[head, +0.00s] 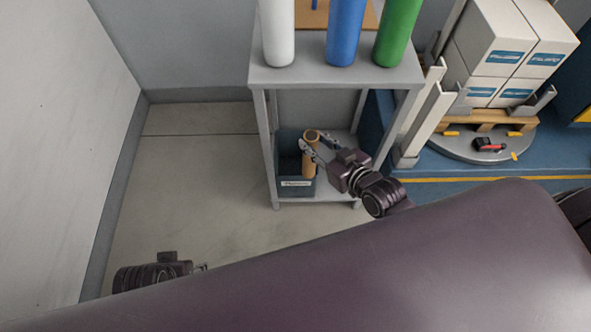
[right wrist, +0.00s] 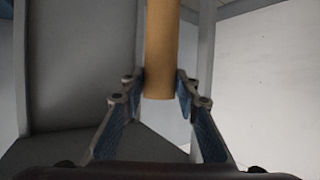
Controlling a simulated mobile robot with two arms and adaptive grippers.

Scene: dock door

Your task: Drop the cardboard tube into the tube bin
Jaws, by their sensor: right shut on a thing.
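The cardboard tube (head: 309,160) is brown and stands roughly upright at the right side of the tube bin. My right gripper (head: 310,146) is shut on the tube, coming from the right; the right wrist view shows the tube (right wrist: 161,50) between both finger pads. The tube bin (head: 296,186) is a dark blue box with a pale label, on the lower shelf of a grey stand. The tube's lower end overlaps the bin in the picture; I cannot tell how deep it is. My left gripper (head: 202,267) shows only slightly at lower left, its jaws unclear.
The grey stand (head: 290,76) has thin legs around the shelf, and white, blue (head: 345,32) and green rolls on top. At right, white boxes (head: 498,50) sit on a pallet on a round platform. The floor (head: 190,190) left of the stand is clear.

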